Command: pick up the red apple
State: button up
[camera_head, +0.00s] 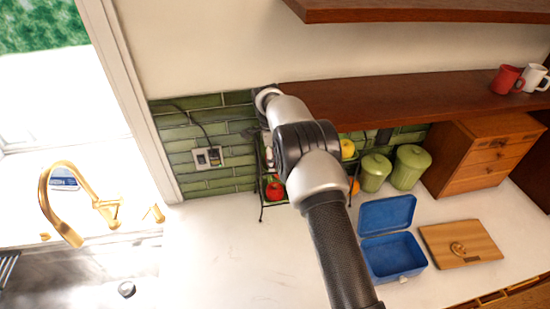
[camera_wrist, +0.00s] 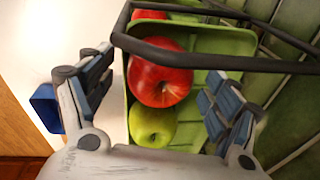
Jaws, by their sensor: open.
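A red apple (camera_wrist: 162,75) with a yellowish patch lies in a green basket (camera_wrist: 228,40) in the wrist view, under a dark metal bar that crosses its upper part. My gripper (camera_wrist: 160,68) is open, with one finger on each side of the apple in the picture; I cannot tell whether either touches it. A green apple (camera_wrist: 152,126) lies just below the red one, close to the palm. Part of another red apple (camera_wrist: 150,14) shows at the top. In the head view a red apple (camera_head: 274,190) shows in the rack, left of my arm, which hides my gripper.
The dark wire rack (camera_head: 262,215) stands against the green tiles. Green canisters (camera_head: 409,167), an open blue box (camera_head: 393,256) and a wooden board (camera_head: 460,244) are to its right. A wooden shelf (camera_head: 420,95) runs above. The white counter left of the rack is clear.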

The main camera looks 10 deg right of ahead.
jog(key=shift+c, duration=0.4)
jog(key=c, duration=1.1)
jog(key=shift+c, duration=0.2)
jog(key=shift+r, duration=0.1)
